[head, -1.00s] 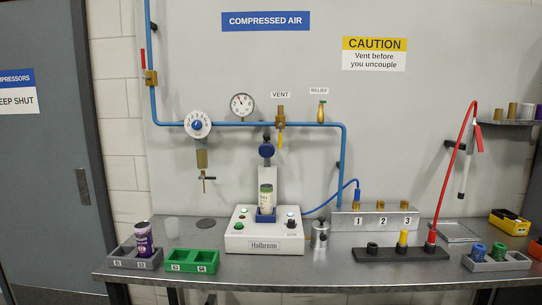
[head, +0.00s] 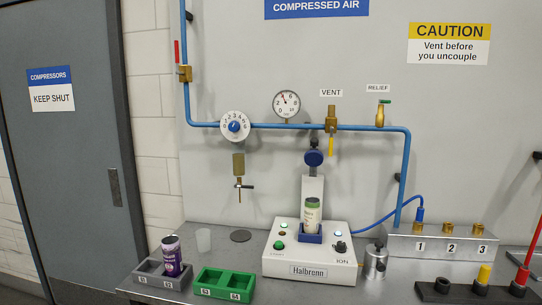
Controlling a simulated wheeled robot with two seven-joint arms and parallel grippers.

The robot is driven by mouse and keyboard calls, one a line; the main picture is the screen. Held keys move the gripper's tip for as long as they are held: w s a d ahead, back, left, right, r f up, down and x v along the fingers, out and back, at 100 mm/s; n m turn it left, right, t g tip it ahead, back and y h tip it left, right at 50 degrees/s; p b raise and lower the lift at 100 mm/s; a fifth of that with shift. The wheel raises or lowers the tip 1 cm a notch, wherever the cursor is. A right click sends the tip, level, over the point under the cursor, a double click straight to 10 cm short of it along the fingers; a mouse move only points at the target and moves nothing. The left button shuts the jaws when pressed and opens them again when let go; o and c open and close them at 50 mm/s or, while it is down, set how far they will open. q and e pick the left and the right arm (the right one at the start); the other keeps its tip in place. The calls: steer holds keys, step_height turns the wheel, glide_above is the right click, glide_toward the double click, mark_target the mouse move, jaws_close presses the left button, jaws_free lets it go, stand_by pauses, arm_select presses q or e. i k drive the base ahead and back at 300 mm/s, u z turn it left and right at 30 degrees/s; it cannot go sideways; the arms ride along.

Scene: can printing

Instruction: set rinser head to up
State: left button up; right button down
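The bench machine marked Halbronn (head: 308,271) stands on the metal bench. A can with a green top and pale body (head: 312,216) stands upright in its blue holder (head: 308,238). Above the can, on a pale upright plate (head: 313,187), is a dark blue round part (head: 314,158) with a dark fitting over it; this looks like the rinser head. A clear gap shows between it and the can. A black knob (head: 340,246) sits on the machine's right, by the word ION. Neither of my grippers is in view.
A purple can (head: 171,255) stands in a grey tray (head: 147,279) beside an empty green tray (head: 223,283). A metal cylinder (head: 375,262) stands right of the machine. Blue pipe (head: 270,125) with valves and a gauge (head: 286,103) runs along the wall. A door (head: 65,170) is at left.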

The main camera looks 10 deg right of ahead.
mark_target(313, 158)
steer(key=u, duration=0.05)
steer(key=i, duration=0.85)
steer(key=z, duration=0.25)
